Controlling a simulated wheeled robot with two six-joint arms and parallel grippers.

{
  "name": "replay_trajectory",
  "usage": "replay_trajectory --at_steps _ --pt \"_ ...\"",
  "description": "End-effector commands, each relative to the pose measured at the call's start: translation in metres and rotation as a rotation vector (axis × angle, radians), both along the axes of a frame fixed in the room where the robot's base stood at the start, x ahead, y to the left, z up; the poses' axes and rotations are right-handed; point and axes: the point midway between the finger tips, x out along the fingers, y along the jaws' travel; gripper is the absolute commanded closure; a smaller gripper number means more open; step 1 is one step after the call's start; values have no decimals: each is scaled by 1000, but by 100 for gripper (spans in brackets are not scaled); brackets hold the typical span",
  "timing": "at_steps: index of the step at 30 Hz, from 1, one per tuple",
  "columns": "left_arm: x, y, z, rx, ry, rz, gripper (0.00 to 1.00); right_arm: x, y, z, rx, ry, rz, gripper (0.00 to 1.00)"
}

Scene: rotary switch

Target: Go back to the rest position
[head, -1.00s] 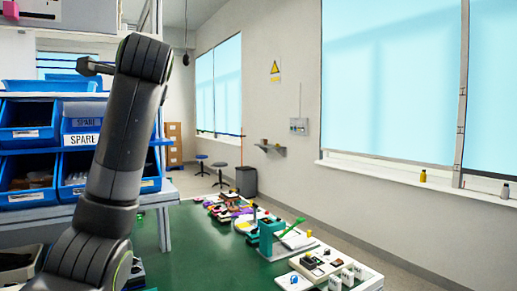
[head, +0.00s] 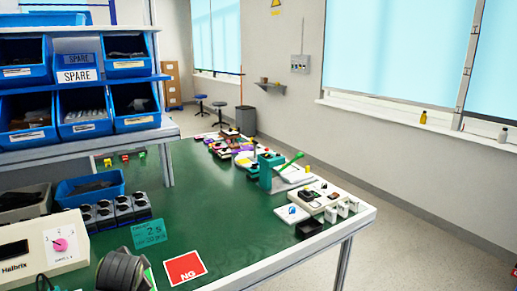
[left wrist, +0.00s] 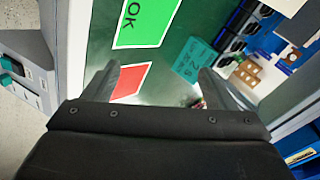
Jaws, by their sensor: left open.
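My left gripper (left wrist: 165,85) shows in the left wrist view with its two dark fingers spread apart and nothing between them. It is above the green bench. A dark rounded link of my arm is at the bottom left of the head view; the gripper itself is not visible there. A cream box (head: 35,248) labelled Halbrix, with a pink knob (head: 61,244) on a white dial, stands at the bench's left front. The knob's exact setting is too small to read. My right gripper is in neither view.
A red NG card (head: 185,268) and a teal card (head: 149,233) lie on the bench; a green OK card (left wrist: 145,22) shows in the wrist view. Blue bins (head: 131,66) fill the left shelf. Devices line the right edge. The bench middle (head: 215,215) is clear.

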Motion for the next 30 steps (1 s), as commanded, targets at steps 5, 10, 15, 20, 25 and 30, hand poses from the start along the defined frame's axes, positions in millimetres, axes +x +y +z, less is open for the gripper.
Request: replay_trajectory --at_steps 5,10,15,20,25,30 --pt "-72 6 -69 -138 53 112 21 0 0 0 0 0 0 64" --pt "-142 8 -114 -257 94 233 21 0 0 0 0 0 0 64" --pt "-217 7 -144 -370 134 369 21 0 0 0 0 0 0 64" --pt "-275 5 -156 -450 163 486 21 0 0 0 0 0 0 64" --pt "-320 2 -160 -508 183 585 21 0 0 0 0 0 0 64" --pt "-355 -1 -161 -553 200 670 21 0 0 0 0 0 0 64"
